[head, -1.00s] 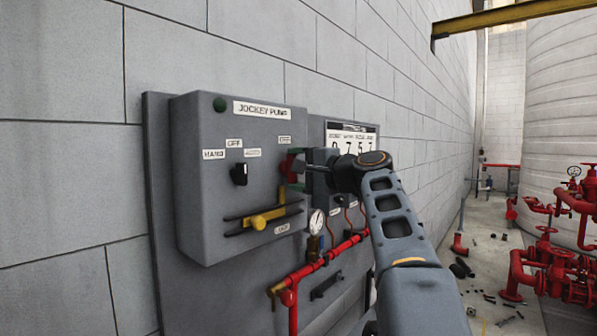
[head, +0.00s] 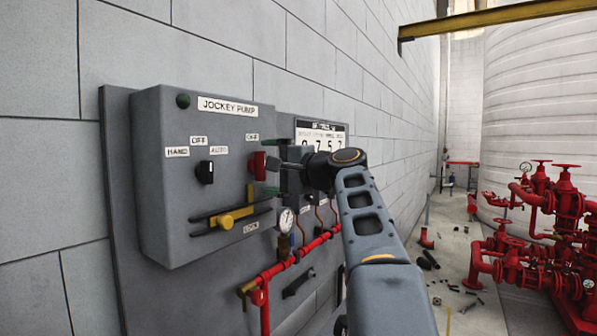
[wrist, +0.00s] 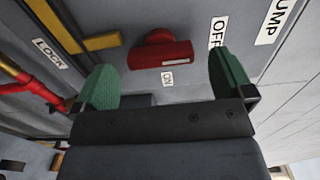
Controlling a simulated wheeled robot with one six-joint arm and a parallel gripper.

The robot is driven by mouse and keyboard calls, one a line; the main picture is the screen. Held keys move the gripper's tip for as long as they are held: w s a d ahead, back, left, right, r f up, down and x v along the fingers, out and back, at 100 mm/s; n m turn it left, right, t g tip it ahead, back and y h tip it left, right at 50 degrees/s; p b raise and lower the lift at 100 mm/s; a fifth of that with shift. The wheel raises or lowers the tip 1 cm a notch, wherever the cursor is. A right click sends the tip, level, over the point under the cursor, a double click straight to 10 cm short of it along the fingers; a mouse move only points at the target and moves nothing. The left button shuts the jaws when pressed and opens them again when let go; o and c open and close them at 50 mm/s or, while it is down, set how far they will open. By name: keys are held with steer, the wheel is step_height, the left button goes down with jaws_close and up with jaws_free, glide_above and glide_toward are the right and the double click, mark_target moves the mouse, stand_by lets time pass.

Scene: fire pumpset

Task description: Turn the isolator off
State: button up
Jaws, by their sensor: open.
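The isolator's red handle (head: 258,164) is on the right part of the grey jockey pump box (head: 165,215). In the wrist view the red handle (wrist: 160,52) is ahead of my gripper, across the gap between its fingers. In the head view my gripper (head: 272,176) is just right of the handle. I see no clear contact.
A yellow lever (head: 231,216) with a LOCK label is below the handle, near the gripper. A black selector knob (head: 205,172) is to the left. Red valves (head: 545,225) stand at the right.

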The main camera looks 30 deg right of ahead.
steer(key=b+v, duration=0.1)
steer(key=v, duration=1.1)
steer(key=shift+b, duration=0.35)
steer(key=shift+s, duration=0.1)
